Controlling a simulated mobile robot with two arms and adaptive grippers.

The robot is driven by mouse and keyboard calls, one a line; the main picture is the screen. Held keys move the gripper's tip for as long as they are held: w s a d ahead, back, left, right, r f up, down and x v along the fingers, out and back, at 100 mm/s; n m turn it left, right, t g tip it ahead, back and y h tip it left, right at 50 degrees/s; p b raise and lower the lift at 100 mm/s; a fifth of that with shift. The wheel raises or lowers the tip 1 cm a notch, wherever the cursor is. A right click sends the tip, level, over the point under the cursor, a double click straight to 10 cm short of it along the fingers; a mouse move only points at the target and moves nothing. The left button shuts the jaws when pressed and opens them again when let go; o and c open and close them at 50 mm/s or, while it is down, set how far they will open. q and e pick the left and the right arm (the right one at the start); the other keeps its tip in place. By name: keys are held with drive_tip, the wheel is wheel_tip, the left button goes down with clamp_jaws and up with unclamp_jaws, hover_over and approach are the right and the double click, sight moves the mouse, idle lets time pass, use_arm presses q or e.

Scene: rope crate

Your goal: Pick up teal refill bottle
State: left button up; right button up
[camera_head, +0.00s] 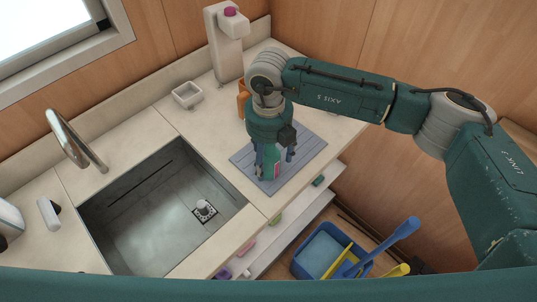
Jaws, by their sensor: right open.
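The teal refill bottle (270,158) stands on a grey-blue ribbed mat (302,148) on the counter, right of the sink. It shows a teal body with a pinkish patch on its side. My right gripper (273,165) points down over it from above, with its fingers open on either side of the bottle. I cannot tell whether the fingers touch it. The bottle's top is hidden by the gripper. My left gripper does not show.
A steel sink (130,247) with a tap (75,140) lies to the left. Behind the mat are an orange object (243,103), a white dispenser (225,45) and a small white dish (187,95). A blue bucket (312,258) with tools stands on the floor below.

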wheel_tip(320, 180, down, 2)
drive_tip(key=c, duration=1.5)
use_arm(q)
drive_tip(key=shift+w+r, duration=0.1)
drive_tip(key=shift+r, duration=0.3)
use_arm(e)
drive_tip(key=shift+c, duration=0.2)
drive_tip(key=shift+r, duration=0.15)
